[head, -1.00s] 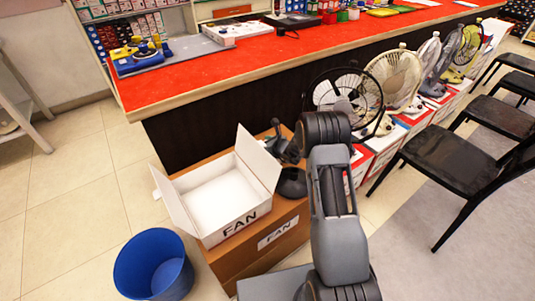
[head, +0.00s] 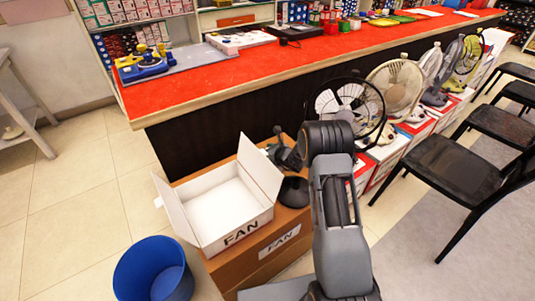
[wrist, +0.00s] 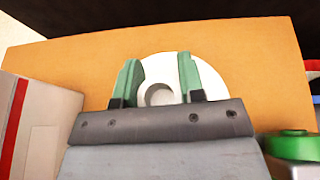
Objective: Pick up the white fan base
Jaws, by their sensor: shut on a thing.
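The white fan base (wrist: 158,67) shows in the wrist view as a pale disc with a round grey-rimmed hub. My gripper (wrist: 158,80) has its two green fingers on either side of that hub and is shut on it. The lower part of the disc is hidden behind my gripper's body. An orange-brown surface (wrist: 235,55) lies behind the disc; I cannot tell whether the base touches it. In the head view my arm covers part of the scene and I cannot make out the held base.
An open white FAN box (head: 236,236) stands on a brown carton (head: 240,268). A blue bin (head: 152,270) is at lower left. The red-topped counter (head: 260,68) runs behind. Several fans, including a black one (head: 346,105), stand on boxes at right, with black chairs (head: 455,168) beside them.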

